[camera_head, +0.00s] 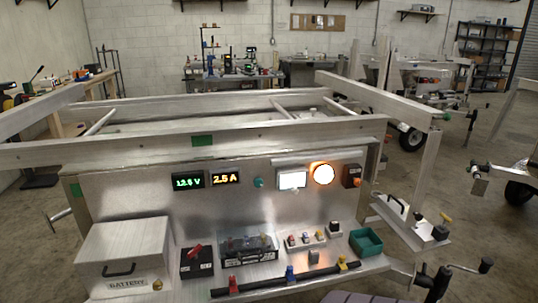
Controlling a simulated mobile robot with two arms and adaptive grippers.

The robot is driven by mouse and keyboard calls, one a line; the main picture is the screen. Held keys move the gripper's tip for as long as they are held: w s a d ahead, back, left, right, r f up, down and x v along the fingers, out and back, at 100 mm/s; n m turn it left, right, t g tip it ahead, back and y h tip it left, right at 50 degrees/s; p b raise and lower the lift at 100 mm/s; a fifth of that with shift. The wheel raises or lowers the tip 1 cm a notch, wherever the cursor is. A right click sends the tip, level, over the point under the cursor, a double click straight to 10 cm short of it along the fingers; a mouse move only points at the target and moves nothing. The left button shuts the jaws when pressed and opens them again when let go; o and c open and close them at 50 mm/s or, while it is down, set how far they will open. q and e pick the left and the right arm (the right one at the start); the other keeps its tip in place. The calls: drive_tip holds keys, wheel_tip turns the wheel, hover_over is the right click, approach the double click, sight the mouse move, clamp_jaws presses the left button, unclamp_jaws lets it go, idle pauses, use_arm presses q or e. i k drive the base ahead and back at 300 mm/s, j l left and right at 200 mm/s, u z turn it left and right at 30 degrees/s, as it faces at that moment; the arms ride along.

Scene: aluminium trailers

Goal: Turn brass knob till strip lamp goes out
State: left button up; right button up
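An upright aluminium panel (225,215) on the trailer carries the controls. A pale rectangular lamp (292,181) glows white under a light horizontal bar (305,159); I cannot tell which of these is the strip lamp. A round lamp (323,173) beside it is lit warm orange. A dark box (351,172) at the panel's right has a small orange-brown knob (357,183). A small brass-coloured piece (157,284) is at the lower front of the battery box. Which one is the brass knob is unclear.
A green display (188,180) reads about 12.5 V, a yellow one (226,178) 2.5 A. A teal knob (258,182) is right of them. The shelf below holds a battery box (125,248), a red-switch box (197,262), a black bar (262,287) with coloured clips and a green tray (366,242).

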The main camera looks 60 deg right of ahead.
sight(157, 284)
drive_tip(key=z, duration=1.75)
drive_tip(key=i+l+u, duration=0.15)
drive_tip(key=u, duration=0.25)
drive_tip(key=i+l+u, duration=0.1)
drive_tip(key=u, duration=0.25)
drive_tip(key=i+l+u, duration=0.1)
drive_tip(key=l+u, duration=0.3)
